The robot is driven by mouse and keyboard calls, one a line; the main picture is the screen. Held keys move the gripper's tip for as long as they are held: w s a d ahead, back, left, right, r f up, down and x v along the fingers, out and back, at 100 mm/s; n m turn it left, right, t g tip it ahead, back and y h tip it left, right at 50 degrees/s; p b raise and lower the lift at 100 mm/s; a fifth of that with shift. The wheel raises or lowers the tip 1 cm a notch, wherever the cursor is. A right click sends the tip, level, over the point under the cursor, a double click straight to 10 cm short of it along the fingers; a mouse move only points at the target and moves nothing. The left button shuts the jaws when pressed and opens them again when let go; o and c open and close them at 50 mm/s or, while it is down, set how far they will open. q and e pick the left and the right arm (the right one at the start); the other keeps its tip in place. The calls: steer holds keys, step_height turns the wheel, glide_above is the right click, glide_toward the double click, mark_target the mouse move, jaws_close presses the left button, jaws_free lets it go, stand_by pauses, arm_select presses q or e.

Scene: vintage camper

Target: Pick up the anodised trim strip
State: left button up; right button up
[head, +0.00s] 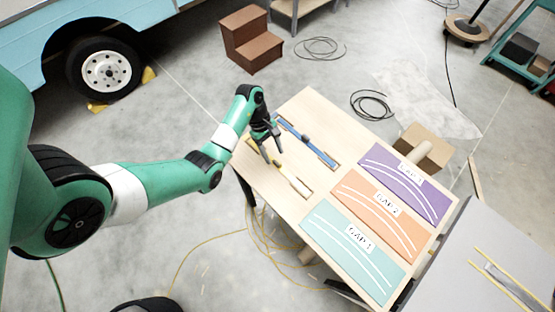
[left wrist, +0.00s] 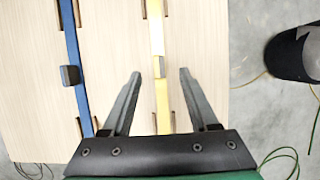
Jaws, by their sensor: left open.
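Two narrow strips lie on the wooden table, and I cannot tell by looks alone which is called anodised. One is a pale gold strip (head: 292,179), also in the left wrist view (left wrist: 156,30), with a small grip block (left wrist: 158,67) on it. The other is a blue strip (head: 305,139), also in the left wrist view (left wrist: 70,42), with a grey block on it. My left gripper (head: 273,156) is open above the gold strip. In the left wrist view its fingers (left wrist: 160,76) stand either side of that strip, apparently not touching it. My right gripper is in neither view.
The wooden table (head: 301,105) carries teal (head: 335,250), orange (head: 366,222) and purple (head: 425,197) panels marked as gaps. A grey surface (head: 470,250) with yellow lines adjoins at the right. Brown steps (head: 250,40) and coiled cables stand beyond the table.

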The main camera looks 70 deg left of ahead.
mark_target(277, 162)
arm_select(q)
steer(key=b+x, duration=0.1)
steer(key=x, duration=0.4)
steer(key=shift+w+f+b, duration=0.1)
steer(key=shift+b, duration=0.25)
jaws_close()
